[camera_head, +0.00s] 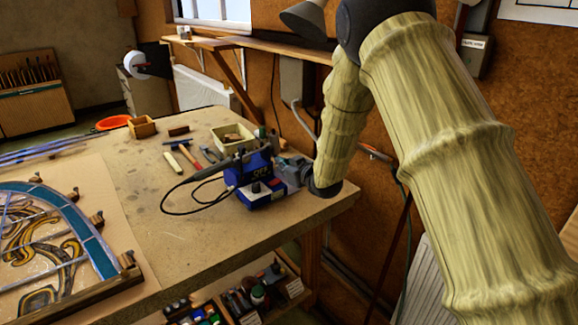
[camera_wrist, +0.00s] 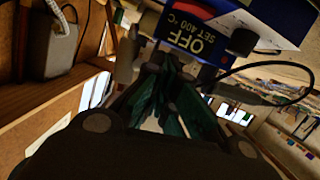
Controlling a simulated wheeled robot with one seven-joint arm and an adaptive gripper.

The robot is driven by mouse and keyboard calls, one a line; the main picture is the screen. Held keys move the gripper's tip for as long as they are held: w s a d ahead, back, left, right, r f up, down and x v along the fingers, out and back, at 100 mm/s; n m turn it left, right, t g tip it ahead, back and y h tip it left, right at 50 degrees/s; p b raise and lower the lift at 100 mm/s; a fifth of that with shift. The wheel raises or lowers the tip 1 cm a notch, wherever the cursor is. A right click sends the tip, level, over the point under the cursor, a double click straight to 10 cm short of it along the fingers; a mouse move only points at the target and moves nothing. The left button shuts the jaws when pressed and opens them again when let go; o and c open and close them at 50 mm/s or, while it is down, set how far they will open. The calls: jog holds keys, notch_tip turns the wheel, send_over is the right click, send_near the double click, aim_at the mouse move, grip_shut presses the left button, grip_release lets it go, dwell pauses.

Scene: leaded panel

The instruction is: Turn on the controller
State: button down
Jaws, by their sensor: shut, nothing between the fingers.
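The controller (camera_head: 254,172) is a blue box with a lighter base strip, standing near the right corner of the bench. Its dark display reads OFF, and in the wrist view the display (camera_wrist: 192,38) reads OFF, SET 400 °C. A dark round knob (camera_wrist: 243,41) sits beside the display. A black cable loops from the controller. My gripper (camera_head: 283,166) is at the controller's right side, partly hidden by it. In the wrist view my dark green fingers (camera_wrist: 173,68) are shut and empty, with their tips close to the display edge; I cannot tell whether they touch.
The bench (camera_head: 205,235) has bare room in front of the controller. A cream tray (camera_head: 232,138) and hand tools lie behind it. A leaded glass panel (camera_head: 50,245) lies at the left. A wooden wall with a shelf (camera_head: 285,45) stands behind.

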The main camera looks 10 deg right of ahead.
aim_at(281, 185)
jog(key=shift+p+x, duration=0.35)
jog(key=shift+x, duration=0.9)
notch_tip(281, 185, down, 2)
jog(key=shift+d+f+p, duration=0.1)
jog(key=shift+p, duration=0.2)
jog(key=shift+d+f, duration=0.15)
jog(key=shift+f, duration=0.75)
jog(key=shift+f, duration=0.1)
jog(key=shift+w+d+f+m, duration=0.15)
jog(key=shift+f+m, duration=0.1)
jog(key=shift+m, duration=0.15)
jog(key=shift+r, duration=0.1)
